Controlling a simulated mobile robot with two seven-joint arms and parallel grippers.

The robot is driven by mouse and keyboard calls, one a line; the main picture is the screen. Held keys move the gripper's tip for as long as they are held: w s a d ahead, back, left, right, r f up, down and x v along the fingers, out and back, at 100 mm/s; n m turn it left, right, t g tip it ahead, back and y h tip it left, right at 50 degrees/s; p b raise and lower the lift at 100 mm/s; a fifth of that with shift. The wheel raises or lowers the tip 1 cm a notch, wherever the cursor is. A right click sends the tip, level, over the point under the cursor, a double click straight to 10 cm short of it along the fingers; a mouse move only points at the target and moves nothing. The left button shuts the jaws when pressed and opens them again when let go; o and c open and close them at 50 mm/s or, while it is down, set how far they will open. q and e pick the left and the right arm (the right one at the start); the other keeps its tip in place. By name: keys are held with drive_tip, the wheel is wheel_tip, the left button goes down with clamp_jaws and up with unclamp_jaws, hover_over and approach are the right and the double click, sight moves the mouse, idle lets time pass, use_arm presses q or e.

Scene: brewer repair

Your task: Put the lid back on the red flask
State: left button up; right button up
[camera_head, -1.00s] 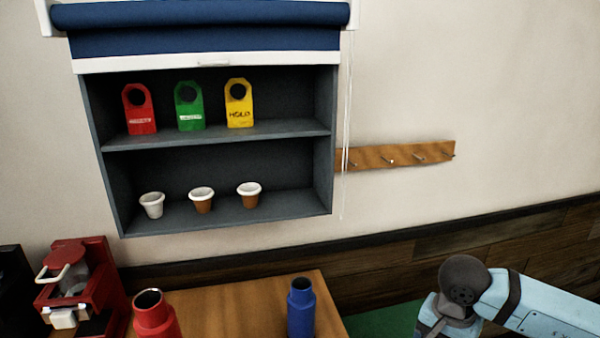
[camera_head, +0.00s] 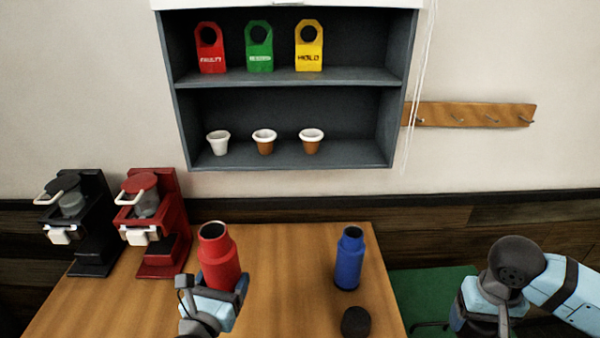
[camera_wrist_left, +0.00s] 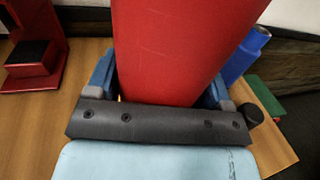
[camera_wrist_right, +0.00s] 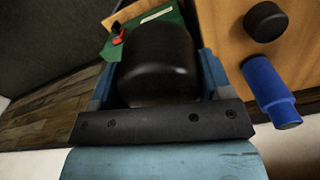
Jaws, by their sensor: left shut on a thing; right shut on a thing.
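The red flask (camera_head: 220,262) stands over the wooden table, its dark mouth open at the top. My left gripper (camera_head: 212,300) is shut around its body; the flask also fills the left wrist view (camera_wrist_left: 180,45). The flask's base is hidden, so I cannot tell whether it touches the table. My right gripper (camera_wrist_right: 158,80) is shut on a black lid (camera_wrist_right: 158,55), seen in the right wrist view. In the head view my right gripper is at the lower right, well away from the flask, and the held lid is hidden there.
A blue open flask (camera_head: 349,260) stands on the table (camera_head: 285,290), with another black lid (camera_head: 356,321) in front of it. Red (camera_head: 155,225) and black (camera_head: 80,225) brewers stand at the left. A green surface (camera_head: 435,290) lies right of the table. A shelf (camera_head: 290,77) hangs behind.

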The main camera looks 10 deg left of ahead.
use_arm(q)
drive_tip(key=w+d+m+g+h, duration=0.1)
drive_tip(key=w+d+m+h, duration=0.1)
drive_tip(key=d+h, duration=0.2)
drive_tip(key=w+d+r+m+g+h, duration=0.1)
drive_tip(key=w+d+m+h, duration=0.2)
drive_tip(key=d, duration=0.5)
drive_tip(key=w+d+m+g+h, duration=0.2)
drive_tip(key=d+m+h, duration=0.1)
drive_tip(key=d, duration=0.3)
drive_tip(key=shift+w+r+h, duration=0.2)
drive_tip(key=shift+w+h, duration=0.15)
drive_tip(key=shift+h, duration=0.45)
use_arm(e)
drive_tip(key=w+a+r+n, duration=0.7)
drive_tip(key=w+a+r, duration=0.75)
drive_tip(key=a, duration=0.35)
drive_tip(key=s+a+r+n, duration=0.2)
drive_tip(key=s+a+r, duration=0.1)
drive_tip(key=a, duration=0.3)
drive_tip(key=s+a+r+n, duration=0.3)
drive_tip(key=a, duration=0.4)
drive_tip(key=shift+s+r+n, duration=0.25)
drive_tip(key=shift+r+n, duration=0.05)
drive_tip(key=shift+r, duration=0.05)
